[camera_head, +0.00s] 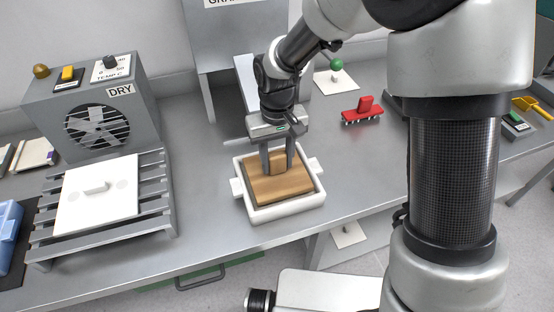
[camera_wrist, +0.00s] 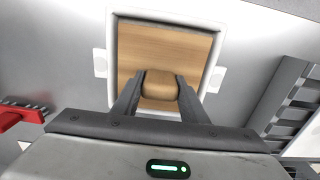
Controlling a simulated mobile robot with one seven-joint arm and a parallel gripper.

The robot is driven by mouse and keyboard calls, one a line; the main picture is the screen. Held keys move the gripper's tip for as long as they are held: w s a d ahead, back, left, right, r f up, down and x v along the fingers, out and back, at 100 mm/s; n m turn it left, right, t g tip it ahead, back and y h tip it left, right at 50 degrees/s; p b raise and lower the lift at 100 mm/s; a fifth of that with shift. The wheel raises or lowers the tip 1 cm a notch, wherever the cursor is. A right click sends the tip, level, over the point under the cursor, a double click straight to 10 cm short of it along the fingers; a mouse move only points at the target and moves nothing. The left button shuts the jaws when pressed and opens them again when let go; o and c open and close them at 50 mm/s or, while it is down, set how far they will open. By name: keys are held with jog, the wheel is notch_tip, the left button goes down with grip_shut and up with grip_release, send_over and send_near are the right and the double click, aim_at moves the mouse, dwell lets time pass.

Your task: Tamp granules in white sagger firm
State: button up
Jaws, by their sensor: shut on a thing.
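The white sagger (camera_head: 250,213) is a square open box with side lugs, standing on the grey bench in the head view. A flat wooden tamper (camera_head: 299,187) sits inside its walls and covers nearly the whole opening. My gripper (camera_head: 277,170) is above the sagger, shut on the tamper's upright wooden handle. In the wrist view my gripper (camera_wrist: 160,88) has its two fingers on either side of the rounded handle, and the tamper plate (camera_wrist: 150,45) lies within the white sagger rim (camera_wrist: 112,60). The granules are hidden under the plate.
A grey drying box (camera_head: 100,110) with a fan stands at the left, with a white lid-like plate (camera_head: 95,195) on a slatted rack (camera_head: 160,200) before it. A red tool (camera_head: 363,112) lies right of the sagger. Bare bench surrounds the sagger's front.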

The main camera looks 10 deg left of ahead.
jog(key=shift+r, duration=0.1)
jog(key=shift+r+p, duration=2.55)
jog(key=shift+r, duration=0.9)
jog(key=w+d+m+p, duration=0.2)
jog(key=d+m, duration=0.3)
jog(key=d, duration=1.5)
jog(key=shift+d+f, duration=0.2)
jog(key=shift+f, duration=0.15)
